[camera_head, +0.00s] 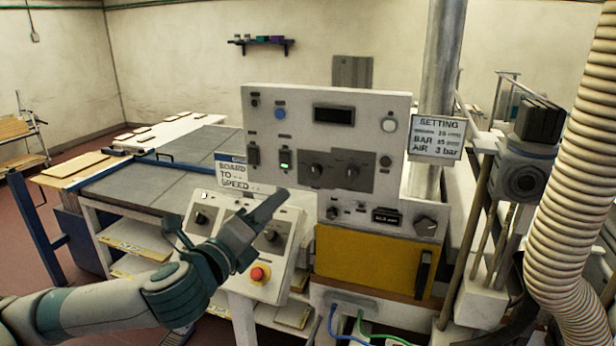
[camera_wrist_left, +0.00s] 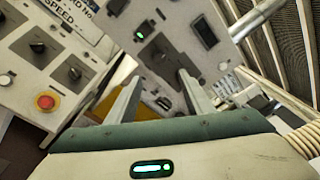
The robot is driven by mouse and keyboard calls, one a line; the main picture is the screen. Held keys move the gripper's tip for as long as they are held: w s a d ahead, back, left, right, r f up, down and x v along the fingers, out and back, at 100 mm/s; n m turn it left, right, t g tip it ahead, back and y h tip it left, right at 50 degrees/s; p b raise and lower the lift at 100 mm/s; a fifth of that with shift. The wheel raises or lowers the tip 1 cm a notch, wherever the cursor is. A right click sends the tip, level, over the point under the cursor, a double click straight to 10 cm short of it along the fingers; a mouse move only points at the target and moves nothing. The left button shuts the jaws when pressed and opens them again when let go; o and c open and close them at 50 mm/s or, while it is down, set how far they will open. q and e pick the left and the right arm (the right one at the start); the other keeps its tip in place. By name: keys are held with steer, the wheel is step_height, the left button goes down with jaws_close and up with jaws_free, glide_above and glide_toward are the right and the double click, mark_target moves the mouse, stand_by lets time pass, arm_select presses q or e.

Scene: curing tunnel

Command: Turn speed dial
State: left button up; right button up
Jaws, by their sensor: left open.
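I cannot read which knob is the speed dial. Two black dials (camera_head: 316,170) sit on a dark plate low on the upright white panel (camera_head: 290,105). The tilted box at left has two more knobs (camera_head: 271,233) and a red emergency button (camera_head: 259,273), also in the left wrist view (camera_wrist_left: 46,102). My left gripper (camera_head: 276,203) is open and empty, in front of the tilted box. In the left wrist view its fingers (camera_wrist_left: 160,78) point towards the panels. Contact is not visible.
A setting sign (camera_head: 437,136) hangs by a metal pipe (camera_head: 440,60). A ribbed hose (camera_head: 580,190) and a motor-like unit (camera_head: 525,165) crowd the right. A yellow cover (camera_head: 365,262) is below the lower panel. A grey-topped table (camera_head: 160,180) stands at left.

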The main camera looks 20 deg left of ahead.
arm_select(q)
steer(key=shift+w, duration=0.15)
steer(key=p, duration=0.5)
glide_toward(311, 173)
steer(key=w, duration=0.4)
steer(key=w+d, duration=0.1)
steer(key=w, duration=0.2)
steer(key=shift+w+r, duration=0.1)
steer(key=shift+w+d, duration=0.15)
steer(key=shift+w, duration=0.3)
steer(key=c, duration=1)
steer(key=shift+c, duration=0.2)
